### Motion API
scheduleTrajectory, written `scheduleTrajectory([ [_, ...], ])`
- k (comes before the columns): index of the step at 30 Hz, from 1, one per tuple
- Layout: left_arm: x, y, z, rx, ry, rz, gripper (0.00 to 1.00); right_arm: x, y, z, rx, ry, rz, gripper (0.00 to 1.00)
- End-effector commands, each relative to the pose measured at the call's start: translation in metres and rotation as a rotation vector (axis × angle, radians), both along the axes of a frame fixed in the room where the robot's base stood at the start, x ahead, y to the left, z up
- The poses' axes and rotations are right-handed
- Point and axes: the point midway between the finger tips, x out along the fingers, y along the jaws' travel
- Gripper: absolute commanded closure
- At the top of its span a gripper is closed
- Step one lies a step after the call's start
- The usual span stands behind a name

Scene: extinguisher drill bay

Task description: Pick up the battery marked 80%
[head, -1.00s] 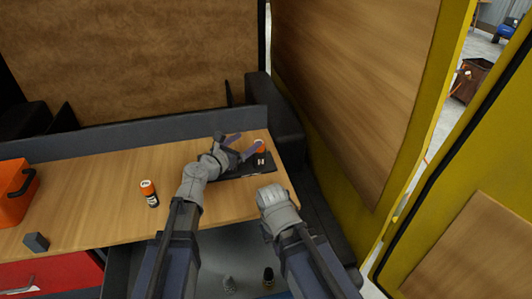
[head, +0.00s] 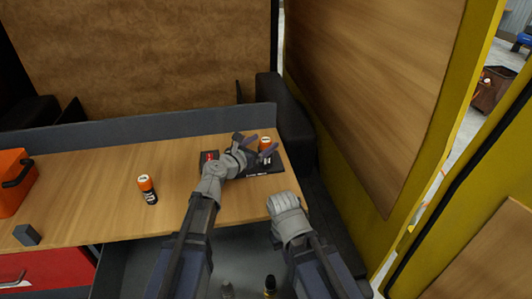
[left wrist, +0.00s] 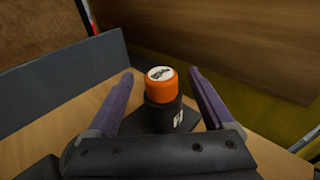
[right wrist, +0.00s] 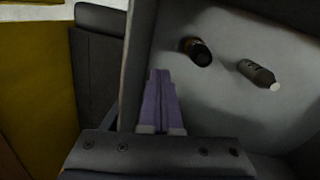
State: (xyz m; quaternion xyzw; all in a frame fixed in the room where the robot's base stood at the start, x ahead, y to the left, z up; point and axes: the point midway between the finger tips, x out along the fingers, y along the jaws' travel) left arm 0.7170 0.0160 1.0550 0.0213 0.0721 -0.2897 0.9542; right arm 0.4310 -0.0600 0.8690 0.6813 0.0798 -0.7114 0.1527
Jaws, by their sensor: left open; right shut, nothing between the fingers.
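A battery with an orange top and dark body (head: 265,143) stands upright on a black pad (head: 266,169) at the table's right end. In the left wrist view the same battery (left wrist: 161,88) stands between the spread purple fingers, with a gap on both sides. My left gripper (head: 257,146) is open around it, not visibly touching. Another orange-topped battery (head: 148,190) stands upright on the open table to the left. I cannot read a charge figure on either one. My right gripper (right wrist: 160,72) is shut and empty, low beside the table's front edge.
A dark bottle-like item (right wrist: 196,52) and a grey one (right wrist: 258,74) lie in a grey space below the table. An orange case (head: 12,180) and a small dark block (head: 27,235) are at the left. A grey back panel (head: 140,135) borders the table.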

Motion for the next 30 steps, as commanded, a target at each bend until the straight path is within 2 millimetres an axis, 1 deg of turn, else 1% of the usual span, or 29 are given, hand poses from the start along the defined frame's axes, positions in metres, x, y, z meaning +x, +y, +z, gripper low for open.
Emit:
scheduleTrajectory([
  [5,0.004,-0.003,-0.003,0.000,0.000,0.000,0.14,0.000,0.000,-0.003,0.000,0.000,0.000,1.00],
  [11,0.025,-0.017,-0.014,0.002,0.000,0.000,0.14,0.000,0.000,-0.014,0.000,0.000,0.000,1.00],
  [15,0.040,-0.027,-0.015,0.002,-0.001,0.000,0.14,0.000,0.000,-0.015,0.000,0.000,0.000,1.00],
  [23,0.041,-0.029,-0.015,0.001,-0.001,0.001,0.14,0.000,0.000,-0.014,0.000,0.000,0.000,1.00],
  [30,0.041,-0.028,-0.014,0.001,-0.001,0.001,0.41,0.000,0.000,-0.014,0.000,0.000,0.000,1.00],
])
